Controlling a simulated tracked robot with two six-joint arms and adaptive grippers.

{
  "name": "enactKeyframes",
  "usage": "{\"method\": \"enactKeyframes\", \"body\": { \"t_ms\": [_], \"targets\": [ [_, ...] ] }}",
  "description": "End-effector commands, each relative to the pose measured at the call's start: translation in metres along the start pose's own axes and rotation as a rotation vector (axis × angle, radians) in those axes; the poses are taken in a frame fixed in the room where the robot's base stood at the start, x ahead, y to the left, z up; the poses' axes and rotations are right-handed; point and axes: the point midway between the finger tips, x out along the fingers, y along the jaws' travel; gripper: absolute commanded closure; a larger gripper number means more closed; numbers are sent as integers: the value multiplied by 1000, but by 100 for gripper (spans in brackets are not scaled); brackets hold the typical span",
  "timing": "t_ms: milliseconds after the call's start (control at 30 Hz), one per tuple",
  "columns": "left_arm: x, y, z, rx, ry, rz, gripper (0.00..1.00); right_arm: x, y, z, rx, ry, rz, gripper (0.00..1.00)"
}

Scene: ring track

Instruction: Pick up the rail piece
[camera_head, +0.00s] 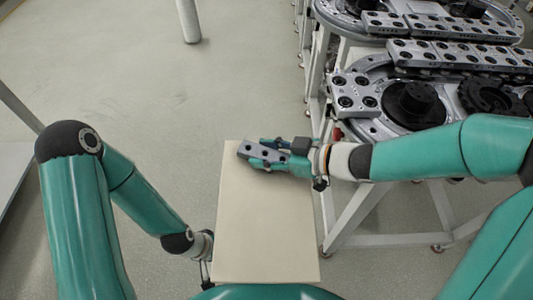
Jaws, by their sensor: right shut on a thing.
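The rail piece (257,151) is a short grey metal block with dark round holes. It shows over the far end of the pale board in front of me. My right gripper (266,155) reaches in from the right and is shut on the rail piece, its fingers along the block's sides. I cannot tell whether the piece touches the board. My left arm hangs down at the left, and its wrist is beside the board's near left edge.
The pale board (265,235) is otherwise bare. At the right, a white-framed stand (345,235) carries a ring track (355,115) with several rail pieces (455,55) and dark round parts (412,100). A white post (188,20) stands at the back.

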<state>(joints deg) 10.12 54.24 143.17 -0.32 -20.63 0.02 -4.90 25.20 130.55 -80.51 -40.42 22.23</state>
Motion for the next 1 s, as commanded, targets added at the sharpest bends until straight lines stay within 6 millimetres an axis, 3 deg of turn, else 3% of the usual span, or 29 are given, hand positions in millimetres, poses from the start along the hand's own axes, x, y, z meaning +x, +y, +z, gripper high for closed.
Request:
{"method": "enactKeyframes", "body": {
  "t_ms": [200,367,567,1000],
  "targets": [
    [-1,0,0,0,0,0,60,-1,0,0,1,-5,1,100],
    [-6,2,0,0,0,0,60,-6,1,-12,-1,-1,2,100],
    [-20,7,0,0,0,0,60,-20,1,-47,-6,2,3,100],
    [-64,23,0,0,0,0,60,-61,1,-147,-5,3,3,100]
  ]
}}
